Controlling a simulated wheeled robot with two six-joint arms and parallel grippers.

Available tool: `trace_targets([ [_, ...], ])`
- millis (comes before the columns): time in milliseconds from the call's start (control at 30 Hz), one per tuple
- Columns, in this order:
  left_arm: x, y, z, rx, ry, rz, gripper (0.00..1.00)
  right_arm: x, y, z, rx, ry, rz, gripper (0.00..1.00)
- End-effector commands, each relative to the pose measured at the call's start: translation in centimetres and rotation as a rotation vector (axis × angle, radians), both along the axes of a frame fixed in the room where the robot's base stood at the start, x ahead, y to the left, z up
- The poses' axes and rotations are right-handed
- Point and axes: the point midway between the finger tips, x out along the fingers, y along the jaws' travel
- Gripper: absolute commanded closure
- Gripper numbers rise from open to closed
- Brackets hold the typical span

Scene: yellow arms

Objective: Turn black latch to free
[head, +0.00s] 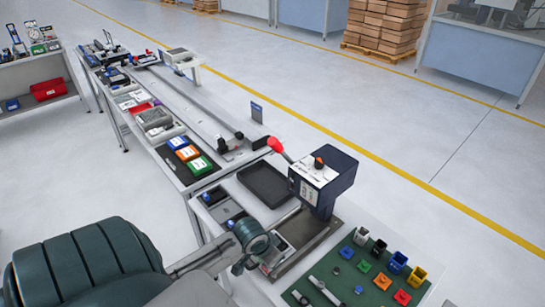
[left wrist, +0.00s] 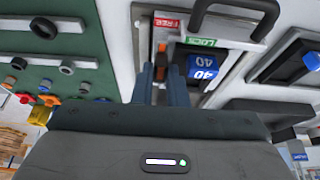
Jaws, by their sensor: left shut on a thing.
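The fixture in the left wrist view has a red FREE label (left wrist: 168,22) and a green LOCK label (left wrist: 200,42). A blue block marked 40 (left wrist: 202,68) sits beside them. My left gripper (left wrist: 161,75) reaches in below the labels and is shut on a small dark piece, apparently the black latch, mostly hidden between the fingertips. Which label the latch points to is not clear. In the head view my left gripper (head: 246,264) is low at the near left edge of the bench, next to the fixture (head: 281,249). My right gripper is not in view.
A black curved handle (left wrist: 240,8) stands close to the labels. A dark blue machine with a red-knobbed lever (head: 325,180) rises just beyond the fixture. A green board (head: 355,285) with coloured blocks lies to the right. A black tray (head: 264,184) lies behind.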

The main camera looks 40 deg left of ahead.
Motion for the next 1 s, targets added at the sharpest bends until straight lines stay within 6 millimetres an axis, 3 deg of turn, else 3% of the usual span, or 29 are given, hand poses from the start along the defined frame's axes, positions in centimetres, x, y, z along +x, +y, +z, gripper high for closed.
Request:
trace_targets([
  [300, 0.1, 0.0, 0.1, 0.001, -0.003, 0.002, 1.00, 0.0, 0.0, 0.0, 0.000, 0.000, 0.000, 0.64],
  [333, 0.1, 0.0, 0.1, 0.001, -0.003, 0.002, 0.85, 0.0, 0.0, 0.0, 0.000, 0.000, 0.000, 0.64],
  [433, 0.1, 0.0, 0.1, 0.001, -0.002, 0.002, 0.66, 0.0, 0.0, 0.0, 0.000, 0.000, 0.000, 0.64],
  [767, 0.0, 0.0, 0.2, 0.001, -0.001, 0.000, 0.65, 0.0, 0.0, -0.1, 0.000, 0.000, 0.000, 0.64],
  [1000, -1.2, 0.2, 3.0, 0.005, -0.004, -0.004, 0.65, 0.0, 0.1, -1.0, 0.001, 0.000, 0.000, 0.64],
])
